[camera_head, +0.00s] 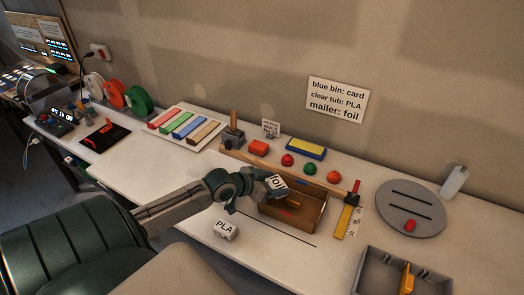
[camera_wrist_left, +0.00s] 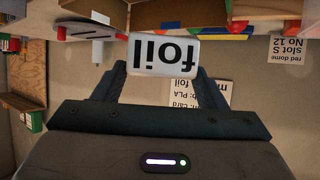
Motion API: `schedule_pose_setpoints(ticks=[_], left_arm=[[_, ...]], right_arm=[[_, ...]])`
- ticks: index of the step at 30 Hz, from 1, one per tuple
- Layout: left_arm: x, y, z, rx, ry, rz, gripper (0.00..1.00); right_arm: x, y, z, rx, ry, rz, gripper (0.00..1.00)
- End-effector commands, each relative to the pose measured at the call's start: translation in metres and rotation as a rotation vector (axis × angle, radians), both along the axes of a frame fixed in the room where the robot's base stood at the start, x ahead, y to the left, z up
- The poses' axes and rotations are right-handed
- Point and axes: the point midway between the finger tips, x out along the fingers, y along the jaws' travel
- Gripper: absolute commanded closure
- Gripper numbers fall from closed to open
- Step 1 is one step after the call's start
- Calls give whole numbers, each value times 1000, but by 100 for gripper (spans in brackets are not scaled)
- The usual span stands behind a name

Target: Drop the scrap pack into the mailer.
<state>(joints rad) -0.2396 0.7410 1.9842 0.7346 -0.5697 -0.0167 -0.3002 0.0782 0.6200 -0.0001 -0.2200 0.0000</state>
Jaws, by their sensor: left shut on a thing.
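The scrap pack (camera_head: 277,182) is a small white block marked "foil". My left gripper (camera_head: 268,187) is shut on it, and the pack shows between the two fingers in the left wrist view (camera_wrist_left: 164,55). The pack is held over the back left part of an open brown box (camera_head: 316,216), which looks like the mailer. My gripper hides part of the box's left side. A second white pack marked "PLA" (camera_head: 225,230) lies on the table to the left of the box. My right gripper is not in view.
A wall sign (camera_head: 337,99) reads "mailer: foil".

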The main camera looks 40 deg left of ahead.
Motion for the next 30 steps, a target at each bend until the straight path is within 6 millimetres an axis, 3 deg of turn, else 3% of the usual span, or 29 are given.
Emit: schedule_pose_setpoints(ticks=[1,4,11,30], left_arm=[[13,-2,11,-7,-6,-5,60],[30,-8,18,-6,-4,-29,60],[48,-16,23,0,0,-66,60],[48,-16,-36,3,1,-69,60]], right_arm=[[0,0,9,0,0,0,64],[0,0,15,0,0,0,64],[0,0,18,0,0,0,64],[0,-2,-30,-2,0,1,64]])
